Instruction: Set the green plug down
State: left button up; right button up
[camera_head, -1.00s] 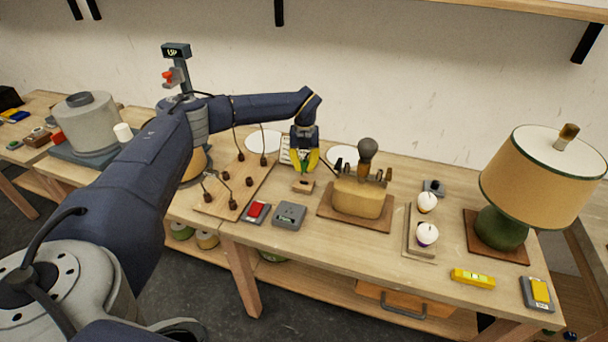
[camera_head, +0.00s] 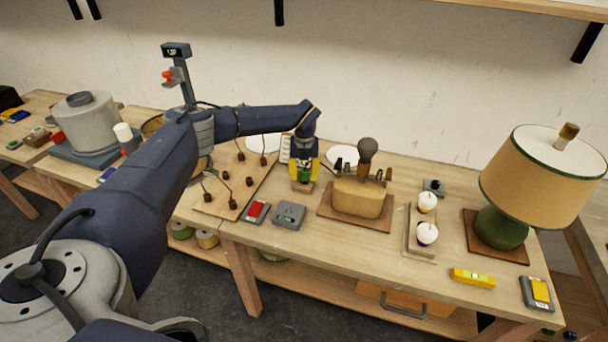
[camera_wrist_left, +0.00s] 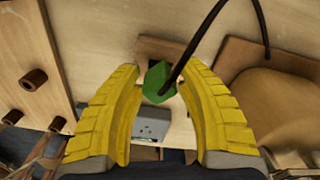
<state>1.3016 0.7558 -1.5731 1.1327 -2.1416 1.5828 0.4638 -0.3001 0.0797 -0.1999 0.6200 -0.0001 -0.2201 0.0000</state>
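The green plug (camera_head: 304,174) stands at the small wooden block (camera_head: 302,187) on the workbench, left of the lamp base. In the left wrist view the green plug (camera_wrist_left: 158,82) is between the yellow fingers of my left gripper (camera_wrist_left: 160,75), with a gap on each side. Its dark cord runs up to the right. The wooden block (camera_wrist_left: 150,73) shows just behind it; the exact contact under the plug is hidden. My left gripper (camera_head: 305,176) is open around the plug, low over the block. My right gripper is in neither view.
A wooden lamp base with a grey bulb (camera_head: 367,150) stands close on the right. A grey box (camera_head: 289,214) and a red-topped device (camera_head: 257,212) lie in front. A peg board with cords (camera_head: 215,200) is on the left. A shaded lamp (camera_head: 535,172) stands far right.

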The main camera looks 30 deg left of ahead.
aim_at(304, 170)
pick_arm(q)
notch_tip(304, 170, up, 12)
jog(key=shift+r, duration=0.15)
dwell(0.7)
